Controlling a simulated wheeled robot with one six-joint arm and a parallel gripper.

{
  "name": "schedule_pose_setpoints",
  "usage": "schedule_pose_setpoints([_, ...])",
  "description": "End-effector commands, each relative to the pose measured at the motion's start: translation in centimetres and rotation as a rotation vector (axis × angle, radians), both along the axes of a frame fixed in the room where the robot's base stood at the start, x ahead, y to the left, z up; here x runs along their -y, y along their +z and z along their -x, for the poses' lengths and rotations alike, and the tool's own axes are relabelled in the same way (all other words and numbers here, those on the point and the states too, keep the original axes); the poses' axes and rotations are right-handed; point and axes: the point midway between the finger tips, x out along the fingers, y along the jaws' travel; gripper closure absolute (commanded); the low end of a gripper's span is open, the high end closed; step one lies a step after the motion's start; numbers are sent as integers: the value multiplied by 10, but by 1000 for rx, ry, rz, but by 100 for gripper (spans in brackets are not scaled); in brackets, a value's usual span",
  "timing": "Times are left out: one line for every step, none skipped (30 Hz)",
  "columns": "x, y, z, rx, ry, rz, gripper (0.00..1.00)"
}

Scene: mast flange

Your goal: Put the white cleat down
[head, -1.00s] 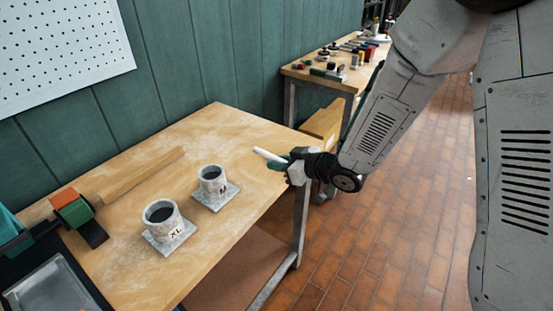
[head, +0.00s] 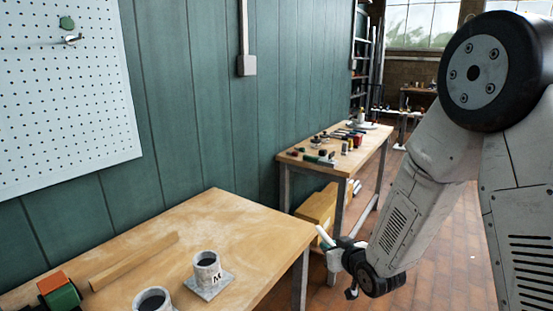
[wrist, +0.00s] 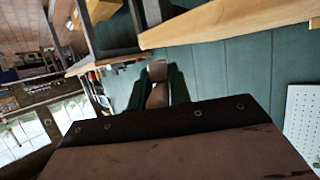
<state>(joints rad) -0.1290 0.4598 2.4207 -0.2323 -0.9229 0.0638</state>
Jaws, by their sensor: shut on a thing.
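The white cleat (head: 324,236) shows in the head view as a short pale bar sticking up and left out of my gripper (head: 329,244). My gripper is shut on it, just right of the near workbench's right end, in front of the far bench. In the wrist view the cleat (wrist: 157,72) is a shaded, pale brownish piece between the two green fingers of my gripper (wrist: 158,88). Its lower part is hidden by the jaws. It looks clear of any surface.
The near workbench (head: 235,215) holds a wooden bar (head: 134,261), an M-marked cup (head: 207,270), another cup (head: 153,300) and an orange-green block (head: 59,291). Its right end is bare. The far bench (head: 365,160) carries several small tools. A white pegboard (head: 70,110) hangs on the green wall.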

Motion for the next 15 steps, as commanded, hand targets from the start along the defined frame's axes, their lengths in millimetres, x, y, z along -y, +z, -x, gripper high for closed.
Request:
schedule_pose_setpoints([24,-10,-5,-5,-79,1,100])
schedule_pose_setpoints([37,-14,-8,-4,-123,0,100])
schedule_pose_setpoints([53,-20,-10,-5,-176,1,100])
schedule_pose_setpoints([63,-24,-10,-5,-210,1,100])
schedule_pose_setpoints([73,-28,-11,-4,-240,0,100])
schedule_pose_setpoints([84,-32,-11,-4,-273,1,100])
schedule_pose_setpoints([90,-36,-11,-4,-291,1,100])
schedule_pose_setpoints([96,-39,-11,-3,-306,1,100])
schedule_pose_setpoints([102,-42,-10,-3,-317,1,100])
schedule_pose_setpoints([105,-44,-10,-2,-322,1,100])
schedule_pose_setpoints([107,-45,-9,-2,-326,0,100])
schedule_pose_setpoints([110,-45,-9,-1,-330,1,100])
schedule_pose_setpoints([110,-46,-9,0,-331,1,100])
schedule_pose_setpoints([109,-45,-9,1,-329,0,100])
schedule_pose_setpoints([106,-44,-10,1,-324,0,100])
